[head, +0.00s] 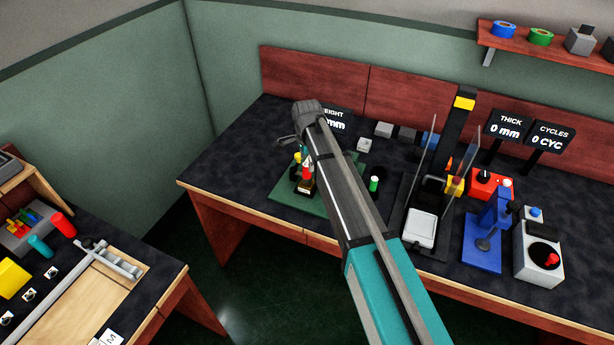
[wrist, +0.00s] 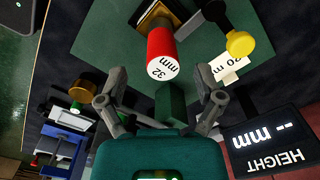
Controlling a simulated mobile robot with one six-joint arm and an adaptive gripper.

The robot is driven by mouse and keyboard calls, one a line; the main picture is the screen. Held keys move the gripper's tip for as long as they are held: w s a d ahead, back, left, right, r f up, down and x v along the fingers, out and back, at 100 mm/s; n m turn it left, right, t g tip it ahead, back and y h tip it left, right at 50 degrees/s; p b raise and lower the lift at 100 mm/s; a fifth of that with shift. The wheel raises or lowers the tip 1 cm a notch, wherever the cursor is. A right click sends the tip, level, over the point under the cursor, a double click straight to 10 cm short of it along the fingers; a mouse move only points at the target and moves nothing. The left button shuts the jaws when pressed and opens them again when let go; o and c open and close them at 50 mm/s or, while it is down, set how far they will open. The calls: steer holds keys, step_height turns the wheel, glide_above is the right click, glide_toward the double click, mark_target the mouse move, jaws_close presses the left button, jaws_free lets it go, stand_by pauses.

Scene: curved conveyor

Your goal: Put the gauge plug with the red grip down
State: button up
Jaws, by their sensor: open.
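The gauge plug with the red grip (wrist: 160,45) shows its white end marked "32 mm" in the wrist view. In the head view the red grip (head: 306,173) is small and partly hidden by my arm. It is at a dark block with a gold-coloured plate (head: 304,188) on the green mat (head: 283,198). My gripper (wrist: 162,88) is open. Its two fingers are spread apart, and the red grip lies just beyond the gap between their tips in the wrist view. No finger visibly closes on it. The plug's lower part is hidden.
A yellow knob (wrist: 241,44) and a small label card (wrist: 230,70) are close to the red grip. The HEIGHT display (wrist: 268,140) stands nearby. A green cylinder (head: 374,183) is right of my arm. A blue press (head: 484,236) stands further right.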

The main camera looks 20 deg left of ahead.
mark_target(307, 174)
steer(key=shift+w+f+b, duration=0.15)
steer(key=shift+f+b, duration=1.65)
steer(key=shift+f, duration=0.25)
jaws_close()
